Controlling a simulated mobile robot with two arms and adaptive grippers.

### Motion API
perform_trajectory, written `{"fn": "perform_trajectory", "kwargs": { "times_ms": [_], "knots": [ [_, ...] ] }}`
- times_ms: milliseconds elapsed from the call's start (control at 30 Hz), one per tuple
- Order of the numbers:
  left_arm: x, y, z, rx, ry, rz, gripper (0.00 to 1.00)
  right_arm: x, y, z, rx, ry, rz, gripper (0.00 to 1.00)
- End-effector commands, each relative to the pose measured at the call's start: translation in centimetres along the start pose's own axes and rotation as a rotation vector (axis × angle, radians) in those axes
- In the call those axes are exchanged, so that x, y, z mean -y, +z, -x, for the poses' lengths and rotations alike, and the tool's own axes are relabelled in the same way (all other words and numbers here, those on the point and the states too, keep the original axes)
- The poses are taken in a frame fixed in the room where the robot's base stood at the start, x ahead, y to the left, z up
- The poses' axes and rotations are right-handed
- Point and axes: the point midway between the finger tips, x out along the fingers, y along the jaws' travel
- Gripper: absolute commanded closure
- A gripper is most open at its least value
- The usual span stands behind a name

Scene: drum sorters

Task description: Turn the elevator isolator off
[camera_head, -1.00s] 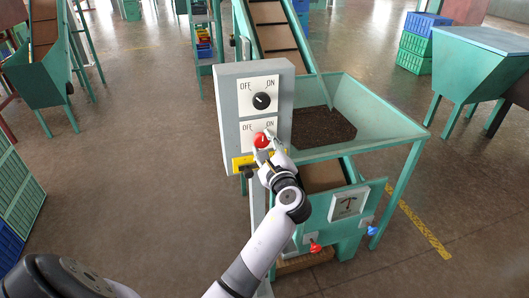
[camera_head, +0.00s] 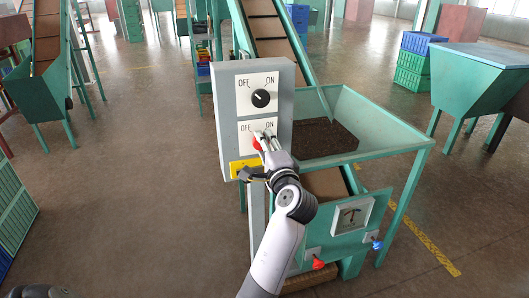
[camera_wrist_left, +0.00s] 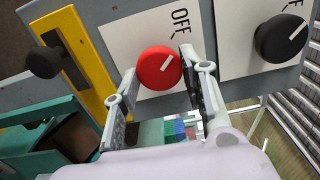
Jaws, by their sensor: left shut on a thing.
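A grey control box (camera_head: 223,120) carries a black rotary knob (camera_head: 261,98) above and a red rotary knob (camera_head: 257,145) below, each on a white plate marked OFF and ON. My left gripper (camera_head: 264,138) is at the red knob and partly covers it from the right. In the left wrist view the red knob (camera_wrist_left: 156,70) sits between my two fingers (camera_wrist_left: 158,95), which are shut on its sides. Its white mark points up and right there, roughly toward the OFF lettering. The black knob (camera_wrist_left: 282,38) is at the right. My right gripper is not in view.
A yellow plate with a black handle (camera_wrist_left: 44,62) is beside the red knob's plate. A conveyor rises behind.

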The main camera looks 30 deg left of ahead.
Motion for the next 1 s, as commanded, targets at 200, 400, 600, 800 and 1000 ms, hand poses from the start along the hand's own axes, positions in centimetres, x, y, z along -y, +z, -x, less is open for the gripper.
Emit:
{"fn": "perform_trajectory", "kwargs": {
  "times_ms": [200, 400, 600, 800, 1000],
  "knots": [
    [-0.20, 0.01, 0.01, 0.001, 0.004, 0.052, 0.89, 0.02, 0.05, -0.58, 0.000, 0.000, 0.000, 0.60],
    [-0.15, 0.02, 0.01, 0.001, 0.004, 0.064, 0.89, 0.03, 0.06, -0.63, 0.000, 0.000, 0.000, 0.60],
    [-0.15, 0.02, 0.01, 0.001, 0.005, 0.064, 0.89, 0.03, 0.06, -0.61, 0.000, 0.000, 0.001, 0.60],
    [-0.15, 0.02, 0.00, 0.001, 0.004, 0.063, 0.53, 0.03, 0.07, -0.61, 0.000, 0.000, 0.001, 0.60],
    [-0.07, 0.01, 0.00, 0.000, 0.002, 0.062, 0.40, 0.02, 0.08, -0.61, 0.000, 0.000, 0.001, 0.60]
  ]
}}
